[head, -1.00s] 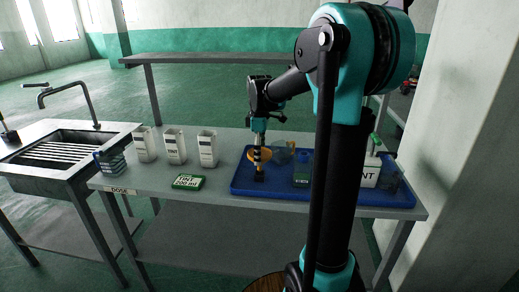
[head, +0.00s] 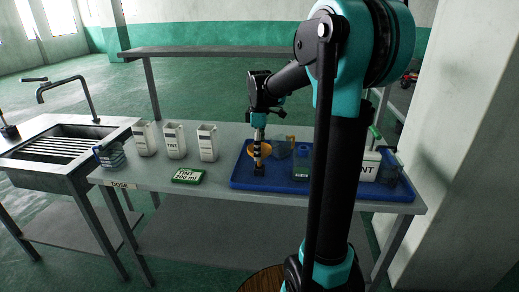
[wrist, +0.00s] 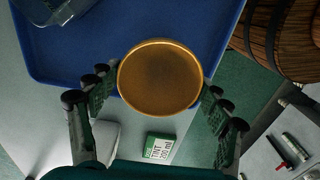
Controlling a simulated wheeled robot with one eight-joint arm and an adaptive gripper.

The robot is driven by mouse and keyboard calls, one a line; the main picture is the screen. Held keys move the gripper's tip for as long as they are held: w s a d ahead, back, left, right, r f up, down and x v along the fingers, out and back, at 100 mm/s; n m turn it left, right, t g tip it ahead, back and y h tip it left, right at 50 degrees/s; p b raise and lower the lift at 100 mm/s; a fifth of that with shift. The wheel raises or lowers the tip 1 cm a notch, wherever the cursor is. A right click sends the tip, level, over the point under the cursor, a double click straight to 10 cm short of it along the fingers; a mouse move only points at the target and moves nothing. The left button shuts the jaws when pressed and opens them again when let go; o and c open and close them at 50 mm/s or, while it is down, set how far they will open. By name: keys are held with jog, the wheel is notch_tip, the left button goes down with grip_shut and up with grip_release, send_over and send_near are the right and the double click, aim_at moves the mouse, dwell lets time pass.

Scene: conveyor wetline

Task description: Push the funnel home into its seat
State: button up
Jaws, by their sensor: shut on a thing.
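The funnel (wrist: 160,82) is amber, and its round wide mouth faces the wrist camera. My gripper (wrist: 158,92) is closed about it, one finger on each side of the rim. In the head view the funnel (head: 266,149) shows as an amber patch beside my gripper (head: 258,170), low over the left part of the blue tray (head: 243,180). The funnel's spout and whatever lies beneath it are hidden in both views, so I cannot tell how it meets a seat.
Clear and dark vessels (head: 280,149) stand on the tray right of my gripper, partly behind my arm. Three white cartons (head: 175,141) stand left on the bench. A green "TINT 200 ml" sign (head: 188,176) lies before them. A sink (head: 62,145) is at far left.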

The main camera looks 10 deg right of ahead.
jog(key=shift+f, duration=1.5)
jog(key=o, duration=1.4)
jog(key=shift+o, duration=0.2)
notch_tip(320, 180, up, 12)
